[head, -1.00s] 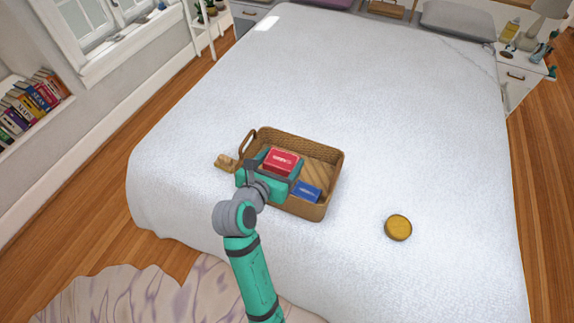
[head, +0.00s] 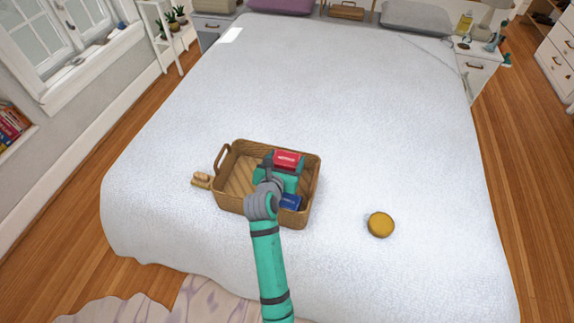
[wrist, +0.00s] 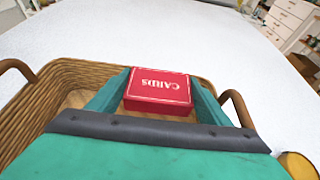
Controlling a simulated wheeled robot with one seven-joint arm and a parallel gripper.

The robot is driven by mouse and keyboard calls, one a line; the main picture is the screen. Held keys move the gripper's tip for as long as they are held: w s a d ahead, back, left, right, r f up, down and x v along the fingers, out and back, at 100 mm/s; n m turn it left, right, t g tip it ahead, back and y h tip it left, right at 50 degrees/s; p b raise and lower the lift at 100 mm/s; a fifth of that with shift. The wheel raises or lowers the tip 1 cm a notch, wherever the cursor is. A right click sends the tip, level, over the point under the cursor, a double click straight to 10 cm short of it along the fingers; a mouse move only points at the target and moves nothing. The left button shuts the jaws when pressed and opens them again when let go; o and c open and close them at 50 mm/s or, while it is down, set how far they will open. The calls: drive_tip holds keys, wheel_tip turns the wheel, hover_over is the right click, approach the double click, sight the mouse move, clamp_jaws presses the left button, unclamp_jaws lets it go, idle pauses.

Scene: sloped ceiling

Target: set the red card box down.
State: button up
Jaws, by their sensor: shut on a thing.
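The red card box (head: 287,159) is held between the fingers of my gripper (head: 284,166). In the wrist view the red card box (wrist: 158,91) shows its top with "CARDS" lettering, with a green finger on each side of it. The wicker basket (head: 233,206) stands on the bed, and my gripper is over its right part. How high the box is above the basket floor, or whether it touches, I cannot tell. A blue box (head: 290,201) lies in the basket at the front right, partly hidden by my arm.
The basket stands on a white bed (head: 400,130). A round yellow-brown tin (head: 381,224) lies on the bed to the right. A small tan wooden object (head: 202,180) lies left of the basket. The left part of the basket floor is bare.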

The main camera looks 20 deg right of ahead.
sight(287, 167)
drive_tip(key=shift+w+d+f, duration=0.2)
drive_tip(key=shift+d+f, duration=0.1)
drive_tip(key=shift+f, duration=1.6)
drive_tip(key=shift+f, duration=0.6)
drive_tip(key=o, duration=1.1)
drive_tip(key=shift+o, duration=0.2)
drive_tip(key=shift+r, duration=0.15)
drive_tip(key=v, duration=1.2)
drive_tip(key=shift+r, duration=0.45)
drive_tip(key=shift+a, duration=0.1)
